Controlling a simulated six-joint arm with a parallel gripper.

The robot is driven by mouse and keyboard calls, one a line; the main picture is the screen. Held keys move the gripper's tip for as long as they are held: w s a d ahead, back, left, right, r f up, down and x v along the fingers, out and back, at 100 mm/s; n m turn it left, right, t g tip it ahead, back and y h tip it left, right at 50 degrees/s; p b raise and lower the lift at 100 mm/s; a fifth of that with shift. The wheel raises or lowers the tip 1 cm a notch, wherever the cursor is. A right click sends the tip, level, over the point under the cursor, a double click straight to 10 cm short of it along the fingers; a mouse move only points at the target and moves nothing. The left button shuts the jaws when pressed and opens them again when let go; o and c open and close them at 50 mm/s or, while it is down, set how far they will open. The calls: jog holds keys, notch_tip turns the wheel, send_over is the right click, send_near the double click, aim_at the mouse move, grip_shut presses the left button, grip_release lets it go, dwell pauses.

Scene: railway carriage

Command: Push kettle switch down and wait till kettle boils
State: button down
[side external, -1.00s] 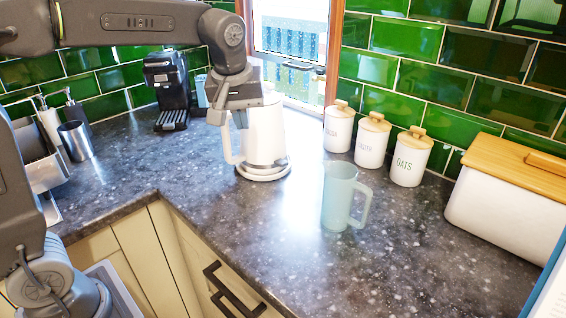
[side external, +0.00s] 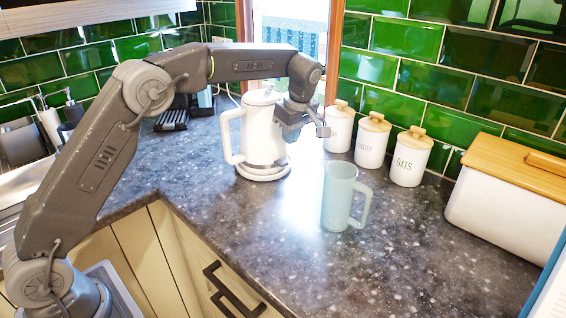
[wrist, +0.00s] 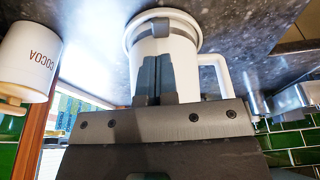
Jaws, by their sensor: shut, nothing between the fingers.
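The white kettle (side external: 264,128) stands upright on its round base (side external: 262,173) on the dark counter, handle to the left. My gripper (side external: 323,128) is shut and empty, just right of the kettle's upper body. In the wrist view the kettle (wrist: 188,62) appears upside down, its handle (wrist: 216,72) on the right. There my closed fingers (wrist: 155,68) overlap the middle of the kettle body; I cannot tell whether they touch it. A small grey piece (wrist: 161,27) shows near the kettle's base; I cannot tell if it is the switch.
A pale blue-green jug (side external: 340,197) stands in front of the kettle to the right. Several white lidded canisters, such as the oats one (side external: 411,158), line the back wall near the gripper. A white bin with a wooden lid (side external: 505,205) is far right. The front counter is mostly clear.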

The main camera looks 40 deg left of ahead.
aim_at(285, 163)
jog(key=shift+x, duration=3.5)
jog(key=shift+f, duration=0.7)
jog(key=shift+s+d+r, duration=0.1)
jog(key=shift+d+r, duration=0.15)
jog(key=shift+d, duration=0.5)
jog(key=shift+d+r, duration=0.25)
jog(key=shift+d, duration=0.5)
